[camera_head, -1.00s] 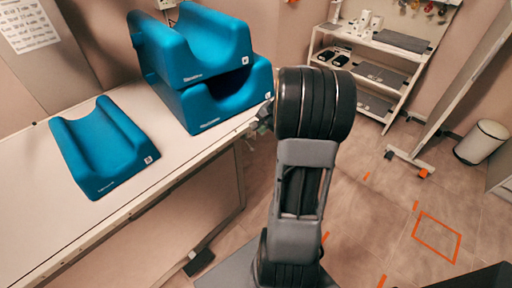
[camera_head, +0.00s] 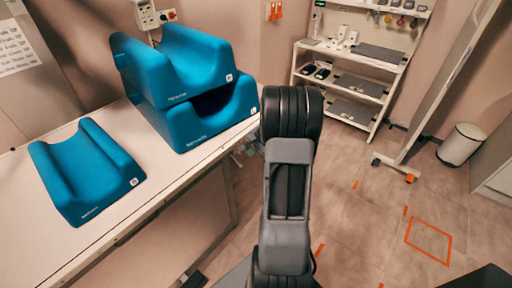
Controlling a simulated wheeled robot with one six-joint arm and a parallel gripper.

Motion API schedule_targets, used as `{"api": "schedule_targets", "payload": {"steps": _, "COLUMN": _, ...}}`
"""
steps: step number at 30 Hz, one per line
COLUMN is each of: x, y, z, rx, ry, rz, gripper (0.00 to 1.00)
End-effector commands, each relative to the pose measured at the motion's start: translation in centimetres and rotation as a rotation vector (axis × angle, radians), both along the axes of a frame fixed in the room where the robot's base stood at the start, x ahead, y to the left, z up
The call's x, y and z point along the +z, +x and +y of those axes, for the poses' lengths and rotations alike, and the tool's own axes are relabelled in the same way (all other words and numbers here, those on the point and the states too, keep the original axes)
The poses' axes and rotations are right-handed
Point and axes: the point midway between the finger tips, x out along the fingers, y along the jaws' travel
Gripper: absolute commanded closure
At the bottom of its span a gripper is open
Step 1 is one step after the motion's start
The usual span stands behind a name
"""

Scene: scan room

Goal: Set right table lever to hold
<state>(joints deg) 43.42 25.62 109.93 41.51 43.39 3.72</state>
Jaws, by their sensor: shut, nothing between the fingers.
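The white table (camera_head: 150,210) runs along the left side, with its long edge facing my arm. Small greyish metal parts (camera_head: 247,149) show at the table's right end, partly hidden behind my arm. I cannot tell whether they are the lever or what setting it has. My own dark arm stands upright in the middle of the picture and covers what lies behind it. My gripper does not show.
Blue cushions, one alone (camera_head: 85,172) and a stack (camera_head: 190,125), lie on the table. A white shelf (camera_head: 299,62) stands at the back. A bin (camera_head: 461,146) and a wheeled panel (camera_head: 440,90) stand right. The tiled floor at right is clear, with orange tape marks (camera_head: 428,240).

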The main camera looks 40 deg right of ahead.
Motion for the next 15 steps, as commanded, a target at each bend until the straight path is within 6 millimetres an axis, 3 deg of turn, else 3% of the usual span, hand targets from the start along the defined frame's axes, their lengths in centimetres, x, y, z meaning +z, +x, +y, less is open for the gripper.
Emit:
{"api": "schedule_targets", "payload": {"steps": 6, "x": -3.7, "y": 1.7, "z": 1.0, "rx": 0.003, "ry": 0.002, "rz": 0.002, "gripper": 1.00}}
{"api": "schedule_targets", "payload": {"steps": 15, "x": -6.7, "y": 3.2, "z": 1.8, "rx": 0.001, "ry": 0.000, "rz": 0.000, "gripper": 1.00}}
